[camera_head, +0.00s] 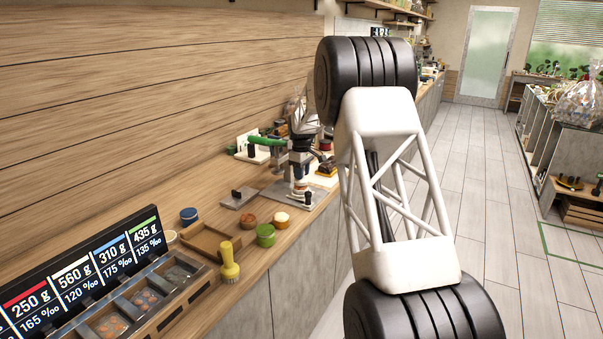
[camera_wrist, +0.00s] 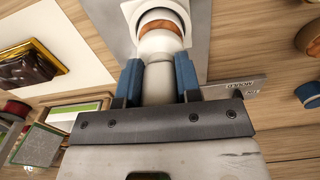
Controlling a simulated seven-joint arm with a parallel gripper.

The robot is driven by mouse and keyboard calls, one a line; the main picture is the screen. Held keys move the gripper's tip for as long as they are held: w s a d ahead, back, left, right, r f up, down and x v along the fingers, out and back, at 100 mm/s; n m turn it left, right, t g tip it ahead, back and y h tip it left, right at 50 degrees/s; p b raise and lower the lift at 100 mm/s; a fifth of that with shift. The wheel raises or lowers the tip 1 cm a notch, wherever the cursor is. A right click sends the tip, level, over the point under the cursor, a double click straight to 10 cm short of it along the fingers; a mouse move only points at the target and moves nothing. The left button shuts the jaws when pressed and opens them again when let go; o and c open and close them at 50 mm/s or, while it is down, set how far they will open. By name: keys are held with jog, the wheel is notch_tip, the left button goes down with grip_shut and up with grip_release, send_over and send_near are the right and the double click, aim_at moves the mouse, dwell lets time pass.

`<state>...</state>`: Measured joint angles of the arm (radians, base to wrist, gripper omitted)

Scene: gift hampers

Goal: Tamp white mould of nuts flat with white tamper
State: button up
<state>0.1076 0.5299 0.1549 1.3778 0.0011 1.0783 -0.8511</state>
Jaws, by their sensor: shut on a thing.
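The white tamper (camera_wrist: 160,80) is upright in the wrist view, its pale handle between the blue fingers of my gripper (camera_wrist: 158,82). My gripper is shut on it. The white mould (camera_wrist: 138,8) is just beyond the tamper's wide end, with a band of brown nuts (camera_wrist: 158,28) showing between them. I cannot tell whether the tamper touches the nuts. The mould stands on a grey plate (camera_wrist: 198,40). In the head view my gripper (camera_head: 299,160) is over the mould (camera_head: 300,188) on the counter, small and partly hidden.
A yellow-handled brush (camera_head: 229,262), a green pot (camera_head: 265,235) and a weight sign (camera_head: 85,270) stand nearer on the counter. Another grey plate (camera_head: 238,198) lies left of the mould. In the wrist view a gold-edged tray (camera_wrist: 30,65) is at upper left.

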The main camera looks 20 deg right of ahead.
jog(key=shift+f, duration=0.9)
dwell(0.8)
jog(key=shift+r, duration=1.55)
jog(key=shift+f, duration=0.25)
jog(key=shift+f, duration=0.3)
jog(key=shift+f, duration=1)
dwell(0.9)
jog(key=shift+r, duration=0.15)
jog(key=shift+r, duration=1.4)
